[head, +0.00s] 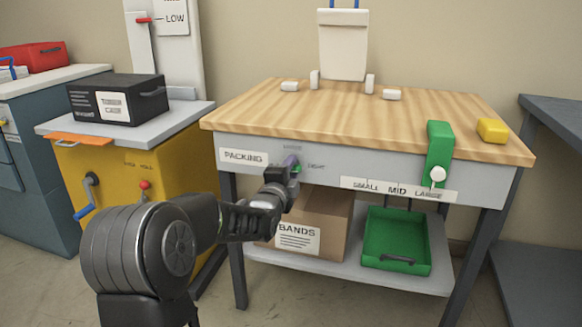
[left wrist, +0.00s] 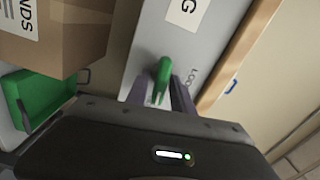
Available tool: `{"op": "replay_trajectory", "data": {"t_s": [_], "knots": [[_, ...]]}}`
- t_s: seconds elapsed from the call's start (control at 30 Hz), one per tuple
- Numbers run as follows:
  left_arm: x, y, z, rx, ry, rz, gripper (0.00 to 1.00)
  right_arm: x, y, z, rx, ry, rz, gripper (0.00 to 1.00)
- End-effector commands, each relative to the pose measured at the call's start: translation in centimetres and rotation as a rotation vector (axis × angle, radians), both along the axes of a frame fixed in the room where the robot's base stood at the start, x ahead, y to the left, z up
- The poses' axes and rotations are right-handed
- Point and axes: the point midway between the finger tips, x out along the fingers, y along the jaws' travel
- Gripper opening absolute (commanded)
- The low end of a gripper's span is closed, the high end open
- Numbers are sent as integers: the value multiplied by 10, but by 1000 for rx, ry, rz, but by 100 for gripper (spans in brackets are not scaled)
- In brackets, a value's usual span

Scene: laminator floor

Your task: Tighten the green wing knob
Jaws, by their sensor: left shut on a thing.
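The green wing knob (head: 297,168) is on the grey front panel of the packing table, between small labels; the one to its right looks like "TIGHT". My left gripper (head: 290,165) is at the panel and shut on the knob, hiding most of it in the head view. In the left wrist view the knob (left wrist: 163,80) stands up between the two purple-grey fingers (left wrist: 161,92), and part of a label reading "LOO" shows beside it. My right gripper is in neither view.
The wooden-topped packing table (head: 330,105) has a cardboard box (head: 325,225) and a green tray (head: 397,240) on its lower shelf. A green block with a white knob (head: 438,175) is at the right. A yellow cabinet (head: 150,175) stands left.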

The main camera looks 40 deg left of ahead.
Motion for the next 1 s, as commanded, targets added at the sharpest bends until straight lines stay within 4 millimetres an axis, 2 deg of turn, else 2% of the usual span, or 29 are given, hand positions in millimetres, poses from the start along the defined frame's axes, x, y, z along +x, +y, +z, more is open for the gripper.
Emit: {"op": "replay_trajectory", "data": {"t_s": [0.3,0.77,0.8,0.9,1.0], "knots": [[0,0,-1,127,46,0,0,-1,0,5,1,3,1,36],[0,0,-2,146,53,0,0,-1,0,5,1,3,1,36],[0,0,-2,146,53,0,30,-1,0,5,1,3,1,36],[0,0,-2,145,53,0,36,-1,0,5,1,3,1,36],[0,0,-2,145,52,0,36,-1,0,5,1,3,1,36]]}}
